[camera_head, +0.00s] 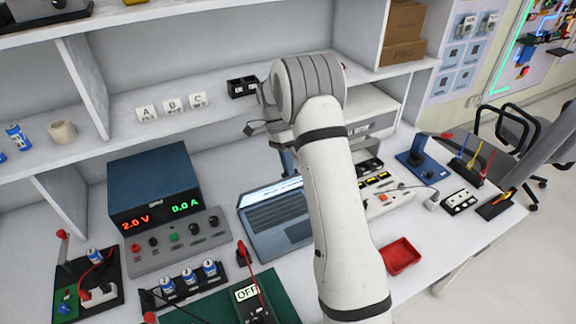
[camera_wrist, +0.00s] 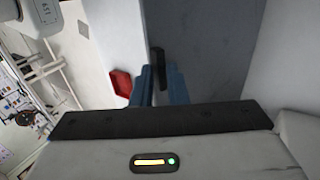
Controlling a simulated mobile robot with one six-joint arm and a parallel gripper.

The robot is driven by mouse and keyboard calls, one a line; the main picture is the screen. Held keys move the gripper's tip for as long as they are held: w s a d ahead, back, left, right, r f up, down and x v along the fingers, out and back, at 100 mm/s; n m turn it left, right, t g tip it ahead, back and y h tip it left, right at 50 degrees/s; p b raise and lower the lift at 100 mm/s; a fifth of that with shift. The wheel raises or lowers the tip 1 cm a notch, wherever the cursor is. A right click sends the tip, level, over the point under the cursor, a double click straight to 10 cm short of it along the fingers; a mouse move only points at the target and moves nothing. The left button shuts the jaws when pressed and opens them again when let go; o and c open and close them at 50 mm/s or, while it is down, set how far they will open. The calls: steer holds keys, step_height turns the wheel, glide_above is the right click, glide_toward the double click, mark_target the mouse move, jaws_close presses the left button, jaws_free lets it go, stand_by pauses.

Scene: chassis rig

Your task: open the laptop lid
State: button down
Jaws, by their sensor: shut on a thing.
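The laptop (camera_head: 278,238) lies on the white bench in the head view, with its dark keyboard deck facing up. A bright blue strip along its far edge looks like the screen, so the lid stands raised; how far I cannot tell. My arm hides its right part. My gripper (camera_wrist: 159,82) shows blue fingers in the wrist view, closed around a narrow black piece (camera_wrist: 158,55) that appears to belong to the lid. A dark grey slab (camera_wrist: 208,40) of the laptop spreads behind the fingers. In the head view my fingers are mostly hidden behind the wrist.
A power supply (camera_head: 155,188) and a grey socket box (camera_head: 180,242) stand left of the laptop. A multimeter (camera_head: 250,303) on a green mat is in front. A red tray (camera_head: 400,256) lies to the right, also in the wrist view (camera_wrist: 121,82). Shelves rise behind.

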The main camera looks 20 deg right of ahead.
steer(key=shift+w+a+f, duration=0.15)
steer(key=shift+w+f, duration=0.05)
steer(key=shift+f, duration=0.3)
steer(key=c, duration=1.8)
jaws_free()
steer(key=shift+w+f, duration=0.1)
steer(key=shift+o, duration=0.9)
steer(key=shift+w+f, duration=0.1)
steer(key=shift+w, duration=0.15)
steer(key=shift+o, duration=0.5)
steer(key=shift+s, duration=0.1)
steer(key=shift+r, duration=0.25)
steer(key=v, duration=0.7)
steer(key=shift+w+r+b, duration=0.2)
steer(key=shift+r+b, duration=0.1)
steer(key=shift+b, duration=0.15)
steer(key=shift+c, duration=0.4)
